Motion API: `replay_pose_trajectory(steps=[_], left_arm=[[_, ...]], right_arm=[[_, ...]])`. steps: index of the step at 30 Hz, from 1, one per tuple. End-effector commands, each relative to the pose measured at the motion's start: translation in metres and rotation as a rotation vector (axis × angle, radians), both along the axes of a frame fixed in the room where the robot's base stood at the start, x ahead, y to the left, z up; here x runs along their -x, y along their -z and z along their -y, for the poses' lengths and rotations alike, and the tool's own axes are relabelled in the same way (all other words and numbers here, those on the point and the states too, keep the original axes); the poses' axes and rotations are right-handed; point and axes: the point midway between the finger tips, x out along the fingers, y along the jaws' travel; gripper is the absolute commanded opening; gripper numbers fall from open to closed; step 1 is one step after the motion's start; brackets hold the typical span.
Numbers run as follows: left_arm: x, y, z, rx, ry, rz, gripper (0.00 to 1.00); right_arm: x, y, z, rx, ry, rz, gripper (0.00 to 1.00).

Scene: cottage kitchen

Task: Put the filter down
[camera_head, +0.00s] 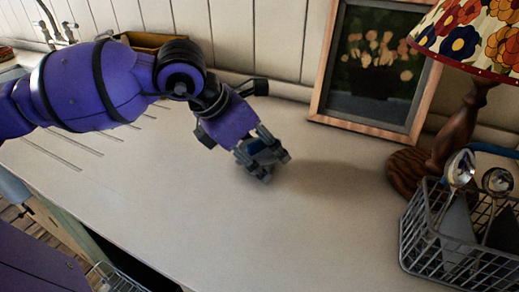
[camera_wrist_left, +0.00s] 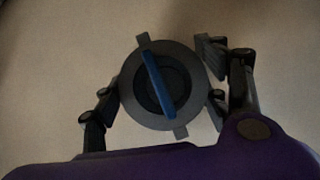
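The filter (camera_wrist_left: 130,94) is a round dark grey disc with tabs on its rim and a blue bar across its middle. In the left wrist view it fills the gap between the fingers of my left gripper (camera_wrist_left: 161,92), which appears shut on its rim. In the head view my left gripper (camera_head: 262,156) is low over the pale countertop (camera_head: 190,215), with the filter partly hidden among the fingers. I cannot tell whether the filter touches the counter. My right gripper is not in view.
A wire basket (camera_head: 425,240) with utensils stands at the right. Behind it is a lamp with a wooden base (camera_head: 412,172) and floral shade (camera_head: 470,30). A framed picture (camera_head: 375,65) leans at the back wall. The counter's middle and front are clear; its front edge is at lower left.

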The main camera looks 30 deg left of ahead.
Motion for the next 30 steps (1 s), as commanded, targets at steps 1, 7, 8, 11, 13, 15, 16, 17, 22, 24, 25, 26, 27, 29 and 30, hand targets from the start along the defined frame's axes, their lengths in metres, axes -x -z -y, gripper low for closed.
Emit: replay_pose_trajectory(steps=[1,7,8,11,13,15,16,17,22,24,25,26,27,29,30], left_arm=[[0.0,0.0,0.0,-0.001,0.0,-0.001,0.75],[0.0,0.0,0.0,0.0,0.0,0.0,0.86],[0.0,0.0,0.0,0.0,0.0,0.0,0.86],[0.0,-0.001,0.0,0.0,0.0,0.0,0.86],[0.0,-0.001,0.0,0.0,0.0,0.0,0.86],[0.0,-0.001,0.0,-0.001,0.0,-0.001,0.86],[0.0,-0.001,0.0,-0.001,0.0,-0.001,0.86],[0.0,-0.002,0.0,0.0,0.0,0.0,0.86],[0.01,-0.017,-0.008,-0.006,-0.003,-0.001,0.86],[0.014,-0.022,-0.01,-0.003,-0.004,-0.004,0.86],[0.016,-0.024,-0.011,-0.003,-0.004,-0.003,0.86],[0.018,-0.026,-0.012,-0.002,-0.005,-0.003,0.86],[0.02,-0.029,-0.013,-0.002,-0.004,-0.003,0.86],[0.023,-0.034,-0.015,0.001,-0.003,-0.003,0.86],[0.025,-0.037,-0.017,0.0,-0.003,-0.002,0.86]], right_arm=[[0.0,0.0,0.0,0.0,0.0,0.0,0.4],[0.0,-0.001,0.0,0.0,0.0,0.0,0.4],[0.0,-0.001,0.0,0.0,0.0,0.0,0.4],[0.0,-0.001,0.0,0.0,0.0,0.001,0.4],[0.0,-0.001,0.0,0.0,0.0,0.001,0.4],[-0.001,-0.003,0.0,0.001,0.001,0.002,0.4],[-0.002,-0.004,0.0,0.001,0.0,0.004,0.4],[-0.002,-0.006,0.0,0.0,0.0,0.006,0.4],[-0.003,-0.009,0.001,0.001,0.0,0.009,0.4],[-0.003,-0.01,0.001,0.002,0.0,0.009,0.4],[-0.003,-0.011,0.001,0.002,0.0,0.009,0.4],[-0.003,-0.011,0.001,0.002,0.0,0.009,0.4],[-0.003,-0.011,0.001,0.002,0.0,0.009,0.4],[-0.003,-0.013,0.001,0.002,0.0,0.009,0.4],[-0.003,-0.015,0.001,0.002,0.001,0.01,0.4]])
